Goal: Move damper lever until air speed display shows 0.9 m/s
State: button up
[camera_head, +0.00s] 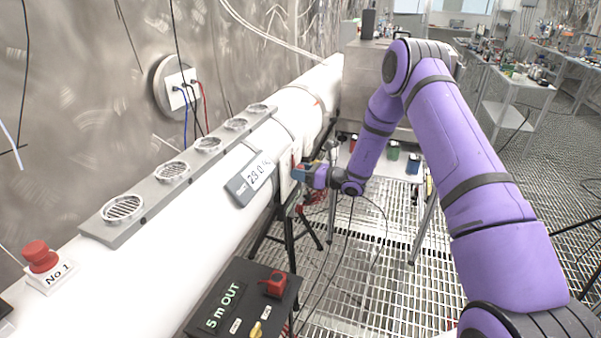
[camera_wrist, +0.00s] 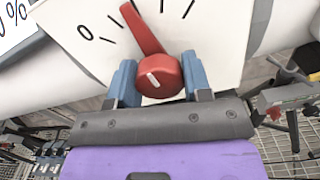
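The damper lever (camera_wrist: 148,36) is a red pointer with a round red knob (camera_wrist: 160,76) on a white dial plate (camera_wrist: 210,30). The pointer tilts up and left, past the "0" mark, among black tick marks. My gripper (camera_wrist: 161,80) has its blue fingers on both sides of the knob, closed against it. In the head view my gripper (camera_head: 300,173) is at the side of the white duct, largely hiding the lever. A grey-framed display (camera_head: 256,180) beside it appears to read 29.0 %. I see no readable m/s figure.
The white duct (camera_head: 178,257) carries a grey strip with several round vents (camera_head: 172,172). A red button labelled No 1 (camera_head: 41,257) stands at left. A black box (camera_head: 243,300) reading "5 m OUT" has a red switch. Metal grating floor (camera_head: 340,290) lies right, with cables and stand legs.

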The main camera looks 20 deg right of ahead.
jog(key=shift+c, duration=0.5)
jog(key=shift+n, duration=1.7)
jog(key=o, duration=0.9)
jog(key=shift+o, duration=0.2)
jog(key=shift+d, duration=0.15)
jog(key=v, duration=1)
jog(key=shift+s+d, duration=0.2)
jog(key=shift+s, duration=0.05)
